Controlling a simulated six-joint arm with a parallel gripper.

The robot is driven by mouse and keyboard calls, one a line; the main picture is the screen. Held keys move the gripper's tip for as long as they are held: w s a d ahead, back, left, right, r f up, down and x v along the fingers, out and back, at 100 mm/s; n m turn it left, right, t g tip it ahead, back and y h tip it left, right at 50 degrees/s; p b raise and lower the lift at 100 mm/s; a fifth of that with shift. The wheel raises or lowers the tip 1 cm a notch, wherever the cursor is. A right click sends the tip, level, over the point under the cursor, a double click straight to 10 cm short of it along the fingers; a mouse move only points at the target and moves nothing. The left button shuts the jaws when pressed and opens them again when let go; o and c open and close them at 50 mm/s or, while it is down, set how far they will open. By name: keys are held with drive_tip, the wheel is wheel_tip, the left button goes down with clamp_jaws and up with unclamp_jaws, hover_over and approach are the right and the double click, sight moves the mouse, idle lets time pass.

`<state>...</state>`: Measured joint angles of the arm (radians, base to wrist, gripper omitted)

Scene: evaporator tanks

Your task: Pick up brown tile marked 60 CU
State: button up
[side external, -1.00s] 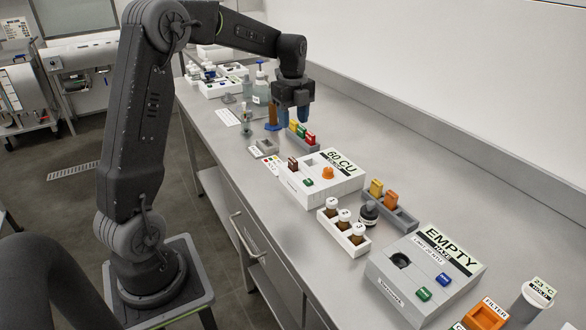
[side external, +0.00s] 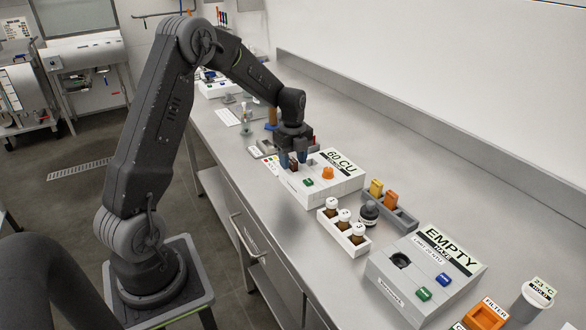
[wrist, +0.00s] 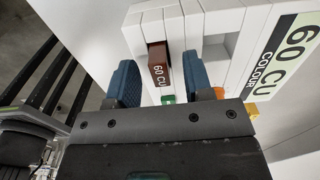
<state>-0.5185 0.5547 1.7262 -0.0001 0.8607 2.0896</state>
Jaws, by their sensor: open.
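The brown tile marked 60 CU (wrist: 158,68) stands upright in a slot of the white unit labelled 60 CU COLOUR (wrist: 184,30). In the side view, the tile (side external: 293,165) shows small between the blue fingertips of my gripper (side external: 293,158), above the left end of the white unit (side external: 335,186). In the wrist view, my gripper (wrist: 162,80) is open, one finger left of the tile and one to its right. A gap shows on each side, wider on the right. The fingertips' depth relative to the tile is hard to tell.
An orange knob (side external: 327,173) and a green button (side external: 308,182) sit on the unit. A white rack of brown bottles (side external: 343,238) and a grey holder with yellow and orange tiles (side external: 402,219) stand nearby. The EMPTY unit (side external: 405,295) is further right.

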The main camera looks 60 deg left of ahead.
drive_tip(key=shift+f, duration=0.45)
clamp_jaws()
drive_tip(key=shift+r, duration=0.15)
